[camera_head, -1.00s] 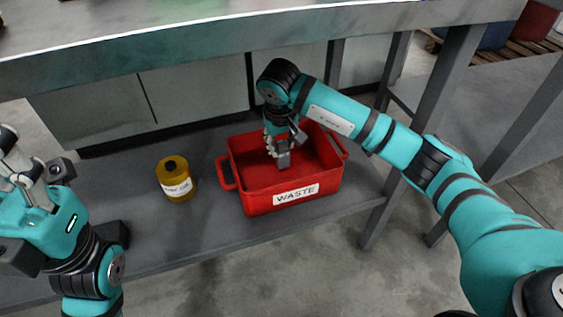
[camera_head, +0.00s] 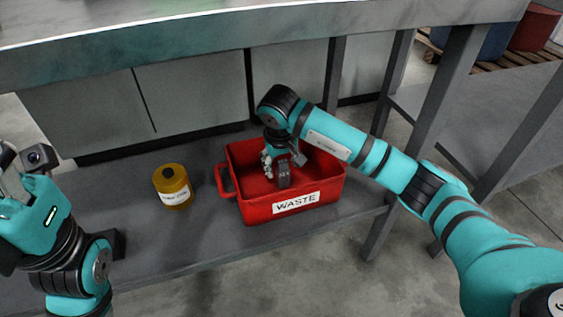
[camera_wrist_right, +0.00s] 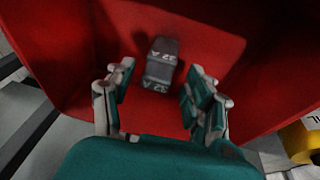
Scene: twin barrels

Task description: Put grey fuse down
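The grey fuse (camera_wrist_right: 160,62), a small dark block marked "32 A", is inside the red waste bin (camera_wrist_right: 215,45) in the right wrist view. My right gripper (camera_wrist_right: 158,95) has its fingers spread on both sides, with visible gaps between them and the fuse. In the head view my right gripper (camera_head: 276,166) reaches down into the red bin (camera_head: 262,208), and a grey block, apparently the fuse (camera_head: 284,176), shows at its fingers. Whether the fuse rests flat on the bin floor is hard to tell. My left gripper (camera_head: 22,180) is at the left edge, partly cut off.
A yellow canister (camera_head: 173,188) stands left of the bin on the grey lower shelf (camera_head: 140,240); it also shows in the right wrist view (camera_wrist_right: 298,142). The upper table (camera_head: 200,55) overhangs behind. A table leg (camera_head: 440,105) stands right of the bin.

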